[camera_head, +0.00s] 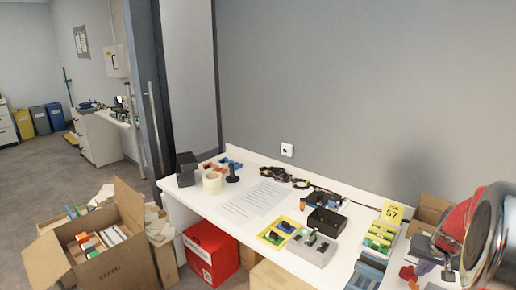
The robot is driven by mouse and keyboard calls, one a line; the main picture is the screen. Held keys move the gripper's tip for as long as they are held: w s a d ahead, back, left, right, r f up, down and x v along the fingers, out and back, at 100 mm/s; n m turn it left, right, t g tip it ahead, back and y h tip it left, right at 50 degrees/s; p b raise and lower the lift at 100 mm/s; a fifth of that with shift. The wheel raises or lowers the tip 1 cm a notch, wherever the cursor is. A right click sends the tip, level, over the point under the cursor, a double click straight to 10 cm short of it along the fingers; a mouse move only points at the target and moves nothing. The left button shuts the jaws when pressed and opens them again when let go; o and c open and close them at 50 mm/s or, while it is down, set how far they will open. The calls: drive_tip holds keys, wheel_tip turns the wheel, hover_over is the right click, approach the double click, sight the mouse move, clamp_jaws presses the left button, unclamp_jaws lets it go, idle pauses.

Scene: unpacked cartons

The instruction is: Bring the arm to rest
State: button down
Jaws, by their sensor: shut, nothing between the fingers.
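My arm shows at the right edge as a large red and silver joint close to the camera. My gripper (447,274) is the small dark part just left of that joint, over the right end of the white table (225,213). It is shut and empty. Its fingertips are small in the picture and partly lost against the items behind. I cannot tell its exact height above the table.
An open carton (130,262) and a red box (210,254) stand on the floor.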

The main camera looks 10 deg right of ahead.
drive_tip(key=s+a+r+n, duration=0.2)
drive_tip(key=s+a+r, duration=0.2)
drive_tip(key=a, duration=0.9)
drive_tip(key=s+a+r+n+t+y, duration=0.1)
drive_tip(key=s+a+r+n, duration=0.2)
drive_tip(key=a, duration=1)
drive_tip(key=s+a+r+n+y, duration=0.1)
drive_tip(key=s+a+r+n, duration=0.1)
drive_tip(key=s+a+r, duration=0.4)
drive_tip(key=s+a, duration=0.3)
drive_tip(key=a, duration=0.4)
drive_tip(key=shift+s+a+r+n+t, duration=0.2)
drive_tip(key=shift+r+n+t, duration=0.1)
drive_tip(key=shift+r+t, duration=0.1)
drive_tip(key=shift+d, duration=0.1)
